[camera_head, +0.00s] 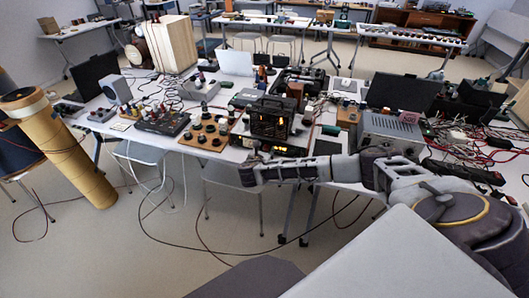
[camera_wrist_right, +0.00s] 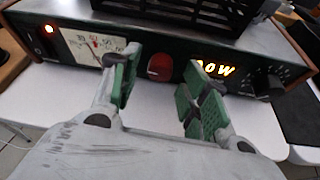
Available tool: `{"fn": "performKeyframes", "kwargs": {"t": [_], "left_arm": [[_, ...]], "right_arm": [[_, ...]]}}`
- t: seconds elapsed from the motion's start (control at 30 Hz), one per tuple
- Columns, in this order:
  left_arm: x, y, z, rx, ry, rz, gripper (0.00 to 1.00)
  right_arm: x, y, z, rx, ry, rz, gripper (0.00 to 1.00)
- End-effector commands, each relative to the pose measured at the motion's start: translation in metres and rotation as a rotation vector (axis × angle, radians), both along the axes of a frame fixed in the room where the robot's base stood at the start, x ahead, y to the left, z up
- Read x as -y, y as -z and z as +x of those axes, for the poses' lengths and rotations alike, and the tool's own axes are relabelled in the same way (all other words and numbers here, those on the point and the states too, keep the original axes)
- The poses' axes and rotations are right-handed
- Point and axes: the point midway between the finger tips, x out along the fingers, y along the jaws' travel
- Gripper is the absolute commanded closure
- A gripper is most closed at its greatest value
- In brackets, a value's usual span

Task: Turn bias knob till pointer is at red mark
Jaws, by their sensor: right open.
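A red round knob (camera_wrist_right: 160,67) is on the front, between a pale meter (camera_wrist_right: 90,45) and a lit display (camera_wrist_right: 215,69). The meter has printed numbers and a small red mark; its pointer is too blurred to read. My right gripper (camera_wrist_right: 163,88) is open with green pads, one either side of the red knob and apart from it. It also shows in the head view (camera_head: 246,174). My left gripper is not visible.
A dark cage with glowing tubes (camera_head: 271,118) stands on the amplifier. A wooden knob board (camera_head: 207,132) is to its left and a grey metal box (camera_head: 392,131) to its right. Cables hang below the white table.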

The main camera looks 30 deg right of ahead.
Motion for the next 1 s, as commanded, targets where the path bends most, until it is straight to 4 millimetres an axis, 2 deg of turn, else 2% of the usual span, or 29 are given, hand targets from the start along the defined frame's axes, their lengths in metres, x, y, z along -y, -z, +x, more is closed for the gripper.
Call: {"fn": "performKeyframes", "kwargs": {"t": [0.37,0.7,1.0], "left_arm": [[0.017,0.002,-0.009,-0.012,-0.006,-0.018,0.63],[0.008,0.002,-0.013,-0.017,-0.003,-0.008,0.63],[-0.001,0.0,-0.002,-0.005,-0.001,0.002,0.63]], "right_arm": [[0.001,0.001,0.002,0.0,0.0,0.0,0.56],[0.001,0.001,0.001,0.0,0.0,0.0,0.99],[0.002,0.001,0.001,0.013,0.001,0.011,1.0]]}}
